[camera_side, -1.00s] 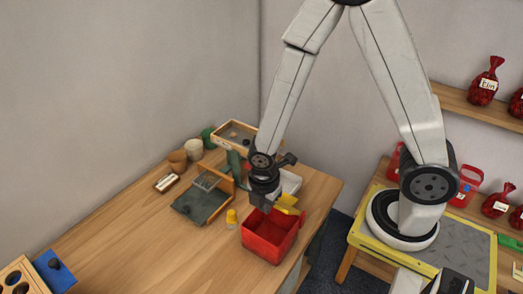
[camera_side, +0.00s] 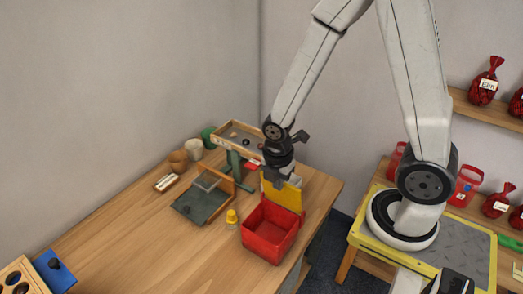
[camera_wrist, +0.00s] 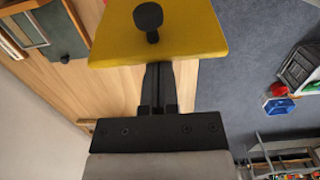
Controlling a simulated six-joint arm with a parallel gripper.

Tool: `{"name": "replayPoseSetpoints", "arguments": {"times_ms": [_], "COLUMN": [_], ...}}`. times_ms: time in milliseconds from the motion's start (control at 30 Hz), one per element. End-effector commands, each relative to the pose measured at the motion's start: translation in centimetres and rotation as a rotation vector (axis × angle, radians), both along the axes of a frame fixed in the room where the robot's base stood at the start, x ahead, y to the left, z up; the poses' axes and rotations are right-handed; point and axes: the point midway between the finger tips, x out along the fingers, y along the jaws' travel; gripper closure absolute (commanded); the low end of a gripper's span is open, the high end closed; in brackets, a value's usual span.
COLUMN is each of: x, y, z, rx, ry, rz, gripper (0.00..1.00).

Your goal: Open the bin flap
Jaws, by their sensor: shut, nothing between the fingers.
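The red bin (camera_side: 262,246) stands near the table's right edge, its top uncovered toward the camera. Its yellow flap (camera_side: 289,196) stands roughly upright at the bin's back edge in the side view. My gripper (camera_side: 277,184) is at the flap's upper edge, shut with nothing held. In the wrist view the yellow flap (camera_wrist: 190,35) with its black knob (camera_wrist: 148,18) fills the top middle, and my gripper (camera_wrist: 160,75) reaches to its edge. Its fingertips are hidden by the flap there, so I cannot tell whether they touch it.
A dark green plate with a wooden frame (camera_side: 200,206) lies further left, and a raised wooden tray (camera_side: 240,136) stands behind.

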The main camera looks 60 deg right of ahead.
Motion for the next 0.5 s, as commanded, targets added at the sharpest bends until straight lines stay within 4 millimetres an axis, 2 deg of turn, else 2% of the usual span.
{"name": "replayPoseSetpoints", "arguments": {"times_ms": [200, 500], "x": [0.0, 0.0], "y": [-1.8, -2.7], "z": [0.4, 0.6], "rx": [0.000, -0.002], "ry": [0.000, 0.000], "rz": [-0.003, -0.002], "gripper": [1.00, 1.00]}}
